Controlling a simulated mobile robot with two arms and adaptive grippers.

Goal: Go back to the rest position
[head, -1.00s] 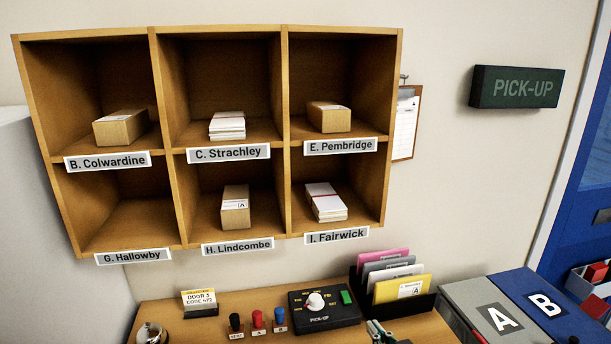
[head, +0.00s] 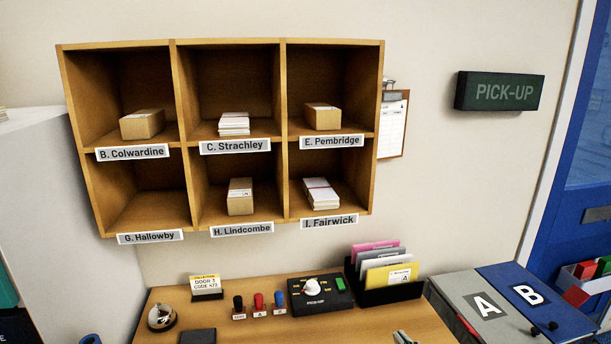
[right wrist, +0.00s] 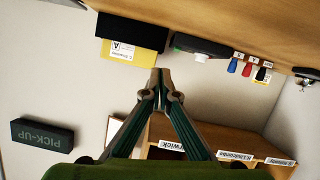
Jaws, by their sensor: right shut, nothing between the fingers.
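My right gripper (head: 403,338) shows only as a small tip at the bottom edge of the head view, over the table's front. In the right wrist view the right gripper (right wrist: 160,95) is shut, its fingertips together with nothing between them. In that view it points toward the desk with the folder rack and dial box, and the picture is upside down. My left gripper is in neither view.
The wooden desk (head: 260,325) holds a bell (head: 161,317), a door-code card (head: 206,286), stamps (head: 259,303), a dial box (head: 320,296) and a folder rack (head: 385,292). Bins A (head: 465,325) and B (head: 555,318) stand right. Labelled pigeonholes (head: 230,45) hang above.

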